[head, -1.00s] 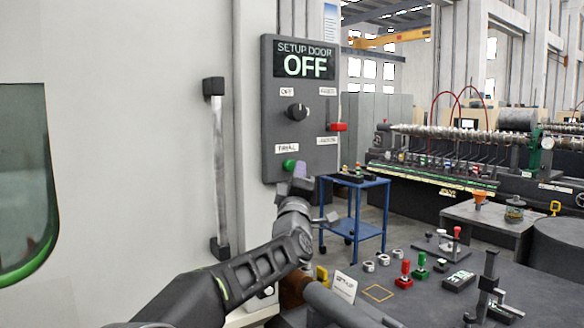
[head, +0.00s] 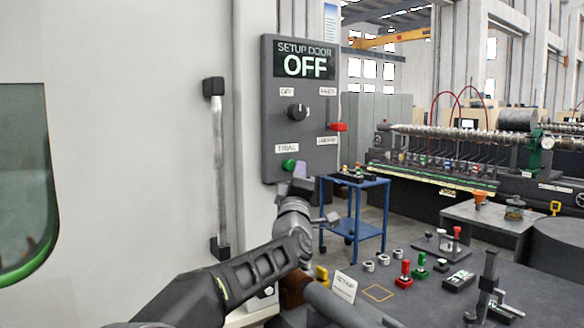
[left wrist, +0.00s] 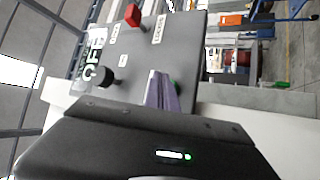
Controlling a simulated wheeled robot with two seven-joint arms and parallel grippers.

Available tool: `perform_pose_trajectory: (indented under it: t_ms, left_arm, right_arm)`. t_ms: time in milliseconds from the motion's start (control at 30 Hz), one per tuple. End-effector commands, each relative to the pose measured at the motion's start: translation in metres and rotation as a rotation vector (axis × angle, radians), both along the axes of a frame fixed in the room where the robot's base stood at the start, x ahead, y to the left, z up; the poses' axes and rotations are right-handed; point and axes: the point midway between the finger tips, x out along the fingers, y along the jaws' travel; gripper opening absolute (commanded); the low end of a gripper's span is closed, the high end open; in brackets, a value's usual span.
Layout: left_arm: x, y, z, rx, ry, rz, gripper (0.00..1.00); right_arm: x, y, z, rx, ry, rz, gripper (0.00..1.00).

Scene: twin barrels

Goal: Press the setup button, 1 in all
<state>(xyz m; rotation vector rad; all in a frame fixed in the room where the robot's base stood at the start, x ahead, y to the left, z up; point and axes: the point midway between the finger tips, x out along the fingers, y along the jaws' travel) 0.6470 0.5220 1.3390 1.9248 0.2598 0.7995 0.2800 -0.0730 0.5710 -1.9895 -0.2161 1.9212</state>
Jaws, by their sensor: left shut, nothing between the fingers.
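A dark grey control panel (head: 270,110) hangs on the pale wall, its display (head: 305,65) reading "SETUP DOOR OFF". A green button (head: 289,164) sits low on the panel, under a small white label. My left gripper (head: 299,171) is shut and empty, its pale purple fingertips just right of and below the button. In the left wrist view the closed fingers (left wrist: 160,92) point at the panel, and a sliver of the green button (left wrist: 176,87) shows beside them, partly hidden. I cannot tell whether they touch. My right gripper is not in view.
A black knob (head: 297,112) and a red lever (head: 337,127) sit higher on the panel. A vertical handle bar (head: 219,170) is on the wall to the left. A blue cart (head: 367,215) stands behind, and a dark table (head: 430,308) with several small parts lies lower right.

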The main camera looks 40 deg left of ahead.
Motion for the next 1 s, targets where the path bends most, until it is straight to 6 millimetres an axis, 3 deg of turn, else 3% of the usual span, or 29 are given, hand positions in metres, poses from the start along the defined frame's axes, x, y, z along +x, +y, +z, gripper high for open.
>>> perform_pose_trajectory:
  t_ms: [1000]
  left_arm:
    - [0.0030, 0.0099, -0.0001, 0.000, 0.000, 0.000, 0.00]
  right_arm:
    - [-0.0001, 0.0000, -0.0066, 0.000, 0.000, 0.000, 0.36]
